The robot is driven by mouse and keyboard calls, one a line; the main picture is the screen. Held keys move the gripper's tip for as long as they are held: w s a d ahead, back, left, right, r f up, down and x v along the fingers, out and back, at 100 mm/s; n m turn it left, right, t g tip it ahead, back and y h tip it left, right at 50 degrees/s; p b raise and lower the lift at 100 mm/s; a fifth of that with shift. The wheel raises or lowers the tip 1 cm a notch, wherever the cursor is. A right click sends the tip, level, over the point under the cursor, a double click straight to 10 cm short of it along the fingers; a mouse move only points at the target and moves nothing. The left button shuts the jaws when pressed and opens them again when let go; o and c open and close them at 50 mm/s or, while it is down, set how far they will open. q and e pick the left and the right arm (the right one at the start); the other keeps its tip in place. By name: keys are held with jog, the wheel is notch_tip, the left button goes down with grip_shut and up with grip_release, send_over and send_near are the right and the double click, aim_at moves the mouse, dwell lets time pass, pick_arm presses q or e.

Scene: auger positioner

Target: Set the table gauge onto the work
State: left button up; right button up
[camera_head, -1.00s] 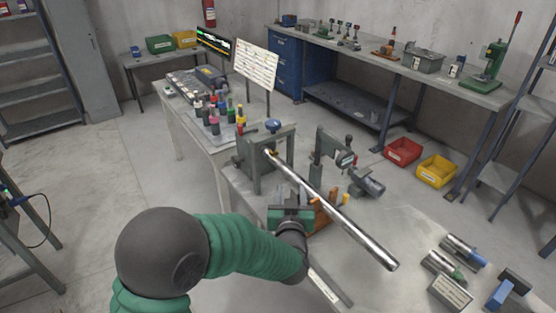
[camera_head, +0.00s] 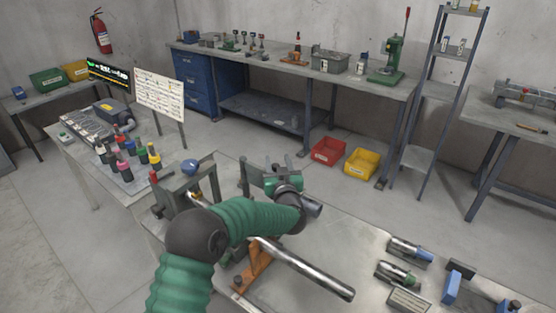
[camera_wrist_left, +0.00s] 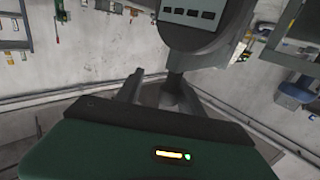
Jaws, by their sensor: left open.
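The work is a shiny metal rod (camera_head: 312,275), running from the grey fixture (camera_head: 180,195) toward the front right of the bench. The table gauge (camera_wrist_left: 195,35) is a dark grey head with a pale display, large at the top of the left wrist view. In the head view the gauge is mostly hidden behind my left gripper (camera_head: 280,178); a grey upright (camera_head: 243,175) shows beside it. My left gripper is open at the gauge, above and behind the rod. I cannot tell whether its fingers touch the gauge. My right gripper is not in view.
An orange-brown stand (camera_head: 257,265) is under the rod. Coloured bottles (camera_head: 125,165) stand to the left. Metal cylinders (camera_head: 408,250) and a blue-and-black holder (camera_head: 455,285) lie at the right. The bench top (camera_head: 350,235) is clear between them.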

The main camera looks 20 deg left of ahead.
pick_arm(q)
jog(key=shift+w+a+f, duration=0.15)
jog(key=shift+w+a, duration=0.05)
jog(key=shift+a, duration=0.9)
jog(key=shift+c, duration=0.5)
jog(key=shift+s+d, duration=0.1)
jog(key=shift+d, duration=0.15)
jog(key=shift+c, duration=1.1)
jog(key=shift+d, duration=0.45)
jog(key=c, duration=0.5)
grip_shut()
jog(key=shift+a, duration=0.25)
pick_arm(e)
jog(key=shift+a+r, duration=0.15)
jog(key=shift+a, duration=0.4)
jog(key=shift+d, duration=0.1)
